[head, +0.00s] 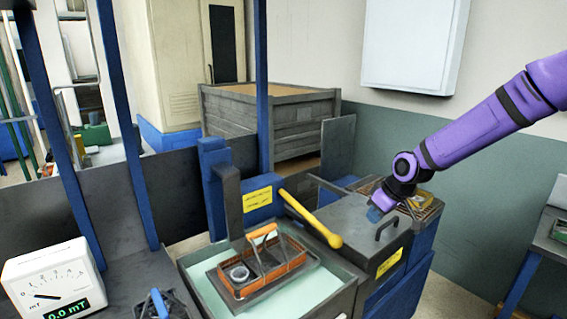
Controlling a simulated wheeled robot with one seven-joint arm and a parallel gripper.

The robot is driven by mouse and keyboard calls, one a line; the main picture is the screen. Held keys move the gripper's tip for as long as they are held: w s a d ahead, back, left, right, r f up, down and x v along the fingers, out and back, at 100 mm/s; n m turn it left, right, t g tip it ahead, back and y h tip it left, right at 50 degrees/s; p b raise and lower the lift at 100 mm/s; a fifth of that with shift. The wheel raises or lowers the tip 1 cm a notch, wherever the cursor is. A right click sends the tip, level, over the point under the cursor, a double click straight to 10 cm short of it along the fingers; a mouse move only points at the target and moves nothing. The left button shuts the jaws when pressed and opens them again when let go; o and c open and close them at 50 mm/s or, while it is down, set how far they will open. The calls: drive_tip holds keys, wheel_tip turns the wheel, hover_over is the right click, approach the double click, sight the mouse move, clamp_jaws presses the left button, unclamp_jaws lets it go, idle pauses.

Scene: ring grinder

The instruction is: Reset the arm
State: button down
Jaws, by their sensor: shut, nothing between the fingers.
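My purple arm reaches in from the upper right in the head view. My gripper (376,213) is at its lower end, above the grey cabinet top (350,224), just left of a grate with a yellow item on it. The gripper looks small and dark with a bluish tip. It is shut with nothing held. Whether its tip touches the cabinet top cannot be told.
A tray (225,292) with an orange-handled basket (262,262) sits front centre. A white meter (55,283) reads 0.0 mT.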

drive_tip(key=s+r+m+h, duration=0.1)
drive_tip(key=s+r+m, duration=0.1)
drive_tip(key=s+r, duration=0.5)
drive_tip(key=s+d+r+m+t+h, duration=0.1)
drive_tip(key=s+r+m, duration=0.1)
drive_tip(key=s+r, duration=0.6)
drive_tip(key=s+r+m+h, duration=0.1)
drive_tip(key=s+r+m, duration=0.2)
drive_tip(key=s, duration=1.6)
wheel_tip(320, 180, up, 4)
drive_tip(key=shift+d+r+t, duration=0.15)
drive_tip(key=shift+d+t, duration=0.1)
drive_tip(key=shift+t, duration=0.15)
